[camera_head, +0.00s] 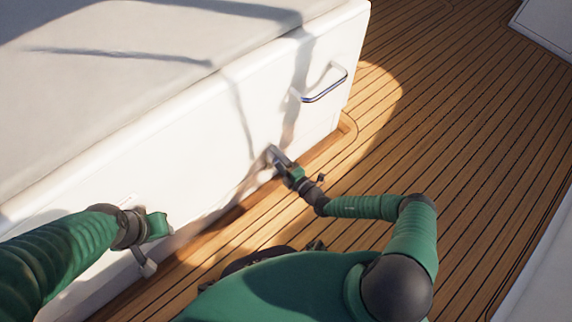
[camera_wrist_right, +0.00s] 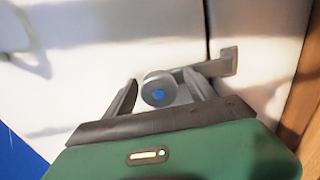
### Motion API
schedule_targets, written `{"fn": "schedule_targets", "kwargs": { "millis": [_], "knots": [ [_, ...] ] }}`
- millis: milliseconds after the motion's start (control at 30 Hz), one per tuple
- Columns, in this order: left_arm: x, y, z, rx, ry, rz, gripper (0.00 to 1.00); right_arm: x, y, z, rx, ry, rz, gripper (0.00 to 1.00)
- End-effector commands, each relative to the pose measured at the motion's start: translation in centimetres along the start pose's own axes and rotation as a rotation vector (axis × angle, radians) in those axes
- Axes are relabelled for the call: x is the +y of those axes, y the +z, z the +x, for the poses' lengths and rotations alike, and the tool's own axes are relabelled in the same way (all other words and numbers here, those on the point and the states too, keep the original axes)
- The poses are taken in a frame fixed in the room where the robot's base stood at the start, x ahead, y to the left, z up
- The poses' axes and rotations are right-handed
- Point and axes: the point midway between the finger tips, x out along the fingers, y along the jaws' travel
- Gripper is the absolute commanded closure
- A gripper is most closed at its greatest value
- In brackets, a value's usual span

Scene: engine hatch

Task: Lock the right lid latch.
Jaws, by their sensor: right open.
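The right lid latch (camera_wrist_right: 165,88) is a grey metal piece with a round, blue-centred hub and an arm reaching right to a bracket (camera_wrist_right: 228,62) across the panel seam. In the right wrist view my right gripper (camera_wrist_right: 162,92) is open, with one finger on each side of the hub. I cannot tell whether the fingers touch it. In the head view my right gripper (camera_head: 274,153) is at the white front panel, low down, and mostly covers the latch. My left gripper (camera_head: 146,262) is low by the panel at the left; its jaws are not clear.
The white hatch box (camera_head: 200,120) fills the left and top. A metal handle (camera_head: 324,84) sticks out of its front, above and right of my right gripper. The wooden deck (camera_head: 470,130) is open to the right. A white edge (camera_head: 545,270) stands at the lower right.

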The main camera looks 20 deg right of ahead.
Motion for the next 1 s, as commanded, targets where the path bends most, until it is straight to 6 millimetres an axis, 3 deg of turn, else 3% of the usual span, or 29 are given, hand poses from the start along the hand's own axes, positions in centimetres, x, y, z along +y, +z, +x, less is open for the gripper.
{"fn": "schedule_targets", "kwargs": {
  "millis": [167,300,500,600,733,1000],
  "knots": [
    [0.0,-0.5,-2.3,0.0,0.0,0.0,0.64,0.6,0.1,-3.8,-0.004,-0.002,0.002,0.35],
    [0.0,-0.9,-3.9,0.0,0.0,0.0,0.64,0.6,0.2,-8.0,-0.005,-0.004,0.002,0.35],
    [0.0,-1.3,-5.4,0.0,0.0,0.0,0.64,0.3,0.2,-13.4,-0.005,-0.004,0.002,0.35],
    [0.0,-1.4,-5.7,0.0,0.0,0.0,0.64,0.1,0.2,-15.2,-0.004,-0.004,0.003,0.35],
    [0.0,-1.4,-5.8,0.0,0.0,0.0,0.64,-0.1,0.1,-16.2,-0.003,-0.002,0.004,0.35],
    [0.0,-1.4,-5.8,0.0,0.0,0.0,0.64,-0.2,0.1,-16.4,-0.002,-0.002,0.003,0.35]
  ]
}}
